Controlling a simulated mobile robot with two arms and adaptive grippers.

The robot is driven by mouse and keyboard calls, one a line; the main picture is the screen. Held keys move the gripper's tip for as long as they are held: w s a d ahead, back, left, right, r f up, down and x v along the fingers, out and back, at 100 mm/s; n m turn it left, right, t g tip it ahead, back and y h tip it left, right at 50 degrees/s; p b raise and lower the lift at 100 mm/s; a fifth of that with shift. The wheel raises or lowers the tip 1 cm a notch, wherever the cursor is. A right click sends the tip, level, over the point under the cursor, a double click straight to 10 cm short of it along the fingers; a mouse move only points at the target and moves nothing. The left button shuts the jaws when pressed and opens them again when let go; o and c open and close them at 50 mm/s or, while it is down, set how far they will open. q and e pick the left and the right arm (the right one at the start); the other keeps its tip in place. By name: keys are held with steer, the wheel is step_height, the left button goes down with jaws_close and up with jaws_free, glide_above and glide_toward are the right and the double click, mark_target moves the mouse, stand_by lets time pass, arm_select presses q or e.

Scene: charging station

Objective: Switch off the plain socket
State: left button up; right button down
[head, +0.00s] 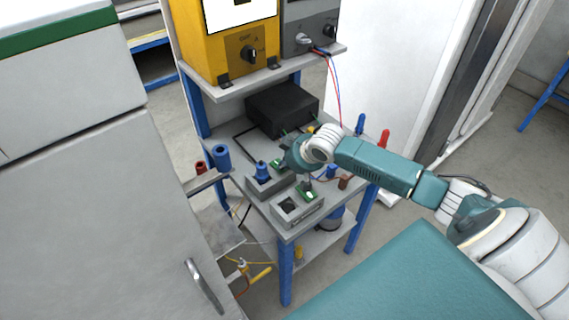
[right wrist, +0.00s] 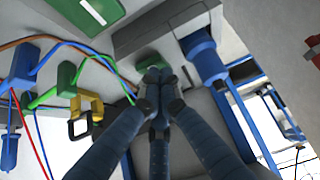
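A grey socket box (head: 310,217) with a dark round socket face and no plug sits at the front corner of the workbench. A small green part, likely its switch (head: 311,194), is at its back right. Behind it, a second grey socket box (head: 257,188) holds a blue plug (head: 262,171); the box (right wrist: 140,38) and blue plug (right wrist: 205,57) also show in the right wrist view. My right gripper (head: 286,163) is over the plugged box, its fingertips hidden. In the right wrist view its fingers (right wrist: 156,76) are together near a green part (right wrist: 149,62); contact is unclear. My left gripper is out of view.
A black box (head: 282,108) stands at the back of the bench (head: 288,237), below a shelf (head: 300,68) with a yellow unit. Blue and red upright handles stand at the right. Loose wires and a yellow clamp (right wrist: 85,110) lie near the fingers. A grey cabinet (head: 90,210) is at left.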

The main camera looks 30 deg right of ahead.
steer(key=shift+f, duration=0.1)
steer(key=shift+s+f+t+b, duration=0.35)
steer(key=shift+f+t+b, duration=0.1)
steer(key=shift+f, duration=0.25)
steer(key=shift+s+f+t+b, duration=0.2)
steer(key=shift+t+b, duration=0.1)
steer(key=shift+t, duration=0.35)
steer(key=shift+r, duration=0.1)
steer(key=shift+r+p, duration=0.75)
steer(key=shift+p, duration=0.45)
